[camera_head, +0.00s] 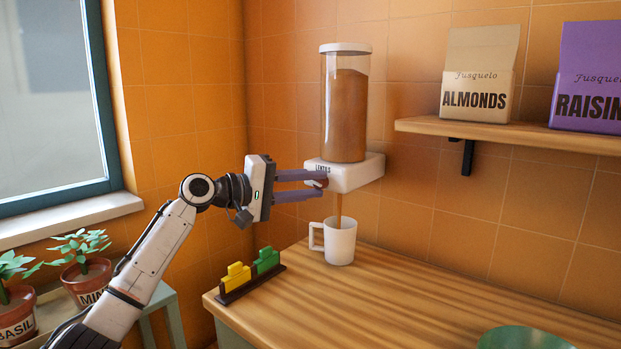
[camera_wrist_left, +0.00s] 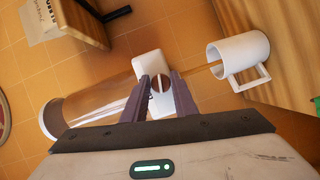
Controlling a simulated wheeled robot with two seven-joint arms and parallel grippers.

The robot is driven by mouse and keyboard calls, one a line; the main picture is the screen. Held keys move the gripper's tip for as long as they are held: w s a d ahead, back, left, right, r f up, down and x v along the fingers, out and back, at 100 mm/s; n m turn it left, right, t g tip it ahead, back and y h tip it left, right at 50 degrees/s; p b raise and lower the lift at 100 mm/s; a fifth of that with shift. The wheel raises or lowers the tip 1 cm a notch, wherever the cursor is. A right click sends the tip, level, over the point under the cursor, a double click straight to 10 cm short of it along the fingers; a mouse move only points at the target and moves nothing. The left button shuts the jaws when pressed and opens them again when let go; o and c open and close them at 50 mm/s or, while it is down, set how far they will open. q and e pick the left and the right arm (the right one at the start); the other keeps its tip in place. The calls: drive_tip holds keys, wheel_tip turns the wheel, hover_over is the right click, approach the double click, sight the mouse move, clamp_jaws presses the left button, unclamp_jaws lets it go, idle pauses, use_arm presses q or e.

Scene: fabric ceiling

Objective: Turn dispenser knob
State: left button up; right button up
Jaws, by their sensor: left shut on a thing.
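The dispenser (camera_head: 346,115) is a clear cylinder with brown contents and a white lid, on a white base (camera_head: 350,172) against the tiled wall. Its round knob (camera_wrist_left: 160,83) is on the front of the base. My left gripper (camera_head: 322,181) is shut on the knob, with one finger on each side of it. A brown stream (camera_head: 338,206) falls from the base into a white mug (camera_head: 341,243) standing upright below. The mug and its handle also show in the left wrist view (camera_wrist_left: 238,55). My right gripper is not in view.
A wooden shelf (camera_head: 500,135) at right holds an almonds bag (camera_head: 478,85) and a raisins bag (camera_head: 588,85). A small rack (camera_head: 250,285) with yellow and green pieces stands at the counter's left edge. A green dish (camera_head: 525,338) is at front right. The counter's middle (camera_head: 430,290) is clear.

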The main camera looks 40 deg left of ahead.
use_arm(q)
drive_tip(key=o, duration=1)
drive_tip(key=shift+o, duration=0.2)
drive_tip(key=shift+s+a, duration=0.2)
drive_tip(key=shift+s, duration=0.15)
drive_tip(key=b+v, duration=0.2)
drive_tip(key=v, duration=0.7)
drive_tip(key=shift+s, duration=0.25)
drive_tip(key=shift+r, duration=0.1)
idle(0.6)
